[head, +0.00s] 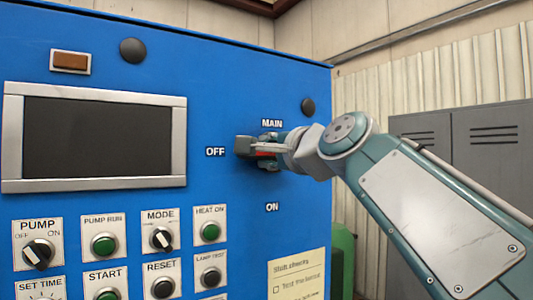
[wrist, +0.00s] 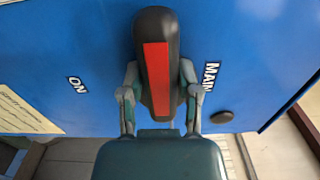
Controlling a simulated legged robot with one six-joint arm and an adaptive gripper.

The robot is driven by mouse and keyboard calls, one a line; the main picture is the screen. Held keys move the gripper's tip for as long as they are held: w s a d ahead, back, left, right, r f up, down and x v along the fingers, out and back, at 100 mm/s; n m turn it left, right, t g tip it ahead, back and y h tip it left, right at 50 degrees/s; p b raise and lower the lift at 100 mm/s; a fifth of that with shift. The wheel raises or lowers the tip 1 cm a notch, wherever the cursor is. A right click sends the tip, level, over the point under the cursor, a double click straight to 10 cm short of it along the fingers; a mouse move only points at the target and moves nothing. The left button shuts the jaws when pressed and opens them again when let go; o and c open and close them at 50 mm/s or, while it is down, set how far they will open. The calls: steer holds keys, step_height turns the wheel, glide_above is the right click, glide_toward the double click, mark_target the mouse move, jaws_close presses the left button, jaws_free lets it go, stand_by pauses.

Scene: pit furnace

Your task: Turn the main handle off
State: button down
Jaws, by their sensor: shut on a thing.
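The main handle (head: 243,146) is a dark lever with a red stripe on the blue control panel. It lies about level and its free end points left at the OFF label (head: 215,152). The MAIN label (head: 272,123) is above it and the ON label (head: 272,207) below. My gripper (head: 270,150) reaches in from the right and covers part of the handle. In the wrist view, the handle (wrist: 156,30) stands between the two fingers of my gripper (wrist: 159,78), which are shut on its sides. The OFF label is not visible there.
A dark screen (head: 95,137) is at the left of the panel. Several knobs and buttons, such as the PUMP knob (head: 38,254) and HEAT ON button (head: 210,232), sit below. A paper note (head: 298,275) is at the lower right. Grey lockers (head: 490,140) stand behind my arm.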

steer(key=shift+w+f, duration=0.1)
steer(key=shift+f, duration=0.1)
steer(key=shift+c, duration=1.6)
jaws_free()
steer(key=shift+r, duration=0.1)
steer(key=shift+s+d, duration=0.15)
steer(key=shift+s, duration=0.05)
steer(key=v, duration=1.1)
steer(key=shift+s, duration=0.15)
steer(key=shift+d, duration=0.1)
